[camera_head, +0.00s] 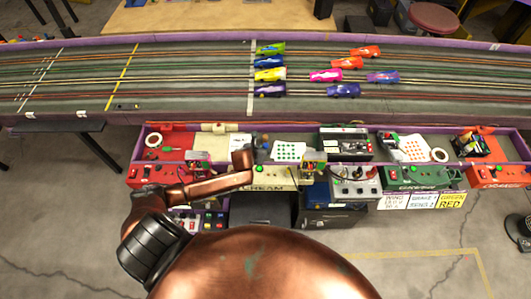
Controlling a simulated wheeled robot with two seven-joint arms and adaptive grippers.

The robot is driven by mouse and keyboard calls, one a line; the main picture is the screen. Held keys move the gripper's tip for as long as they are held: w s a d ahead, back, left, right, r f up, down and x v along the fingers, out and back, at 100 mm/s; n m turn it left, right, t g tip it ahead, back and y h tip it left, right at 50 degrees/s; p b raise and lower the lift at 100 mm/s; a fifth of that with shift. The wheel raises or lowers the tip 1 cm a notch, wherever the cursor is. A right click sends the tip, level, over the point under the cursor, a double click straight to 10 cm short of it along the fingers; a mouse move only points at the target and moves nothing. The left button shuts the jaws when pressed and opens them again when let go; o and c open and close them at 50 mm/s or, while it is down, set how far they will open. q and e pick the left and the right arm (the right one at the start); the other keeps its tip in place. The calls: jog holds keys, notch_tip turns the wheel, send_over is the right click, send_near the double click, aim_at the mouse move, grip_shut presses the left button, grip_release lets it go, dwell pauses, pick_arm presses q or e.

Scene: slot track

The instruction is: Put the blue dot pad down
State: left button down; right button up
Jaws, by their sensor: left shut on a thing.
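My left gripper (246,170) is over the front bench, at the end of my copper arm. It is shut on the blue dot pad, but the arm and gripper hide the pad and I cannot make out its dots. A white pad with green dots (289,151) lies on the bench just right of the gripper. A white pad with red dots (412,148) lies farther right on the bench. My right gripper is not in view.
The slot track (180,75) with several toy cars runs behind the bench. A red control box (155,172) stands left of the gripper, and a grey box (355,184) stands to its right. A white tape roll (153,140) lies at the bench's left end. The bench is crowded.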

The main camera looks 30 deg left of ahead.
pick_arm(q)
jog(key=shift+w+a+f, duration=0.3)
jog(key=shift+f, duration=0.1)
jog(key=shift+w+a+f, duration=0.15)
jog(key=shift+f, duration=0.15)
notch_tip(320, 180, down, 3)
jog(key=shift+r+b, duration=0.2)
jog(key=shift+b, duration=0.3)
jog(key=shift+f, duration=0.2)
jog(key=shift+r, duration=0.1)
jog(key=shift+f, duration=0.2)
jog(key=c, duration=2)
grip_release()
jog(key=shift+o, duration=1.2)
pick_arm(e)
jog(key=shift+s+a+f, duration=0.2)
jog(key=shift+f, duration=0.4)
pick_arm(q)
jog(key=shift+r, duration=0.15)
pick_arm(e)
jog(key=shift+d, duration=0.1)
